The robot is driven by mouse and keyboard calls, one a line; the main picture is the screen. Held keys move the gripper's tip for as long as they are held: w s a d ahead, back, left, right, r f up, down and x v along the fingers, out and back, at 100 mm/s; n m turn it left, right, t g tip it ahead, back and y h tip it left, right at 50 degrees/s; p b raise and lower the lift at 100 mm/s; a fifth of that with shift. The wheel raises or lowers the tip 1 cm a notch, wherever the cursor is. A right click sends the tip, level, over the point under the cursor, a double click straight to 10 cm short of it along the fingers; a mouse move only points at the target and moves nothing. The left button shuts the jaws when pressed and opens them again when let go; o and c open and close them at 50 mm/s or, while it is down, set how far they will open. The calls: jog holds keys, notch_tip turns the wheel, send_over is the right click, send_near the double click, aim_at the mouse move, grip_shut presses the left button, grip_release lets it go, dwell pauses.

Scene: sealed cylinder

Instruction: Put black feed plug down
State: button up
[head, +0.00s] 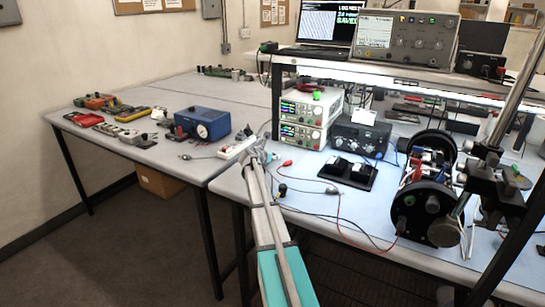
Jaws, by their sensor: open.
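A small black plug (282,188) is on the pale bench top near its front edge, just right of my arm, with a thin lead running right from it. I take it to be the black feed plug. A red plug (287,163) lies a little behind it. My gripper (262,154) is at the end of my arm, over the left end of this bench, behind and left of the black plug. It is open and apart from that plug. The fingers are small here, and what is between them is hard to make out.
A black-ended cylinder assembly (425,190) stands on the right, with a red lead at its front. A black tray (348,172) and stacked power supplies (305,120) are behind the plugs. A blue box (202,124) sits on the left table. The front bench strip is mostly clear.

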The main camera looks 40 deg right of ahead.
jog(key=shift+r+p, duration=0.65)
jog(key=shift+r, duration=0.05)
jog(key=p+v, duration=0.4)
jog(key=v, duration=0.8)
jog(key=shift+f, duration=0.2)
jog(key=shift+s+r, duration=0.1)
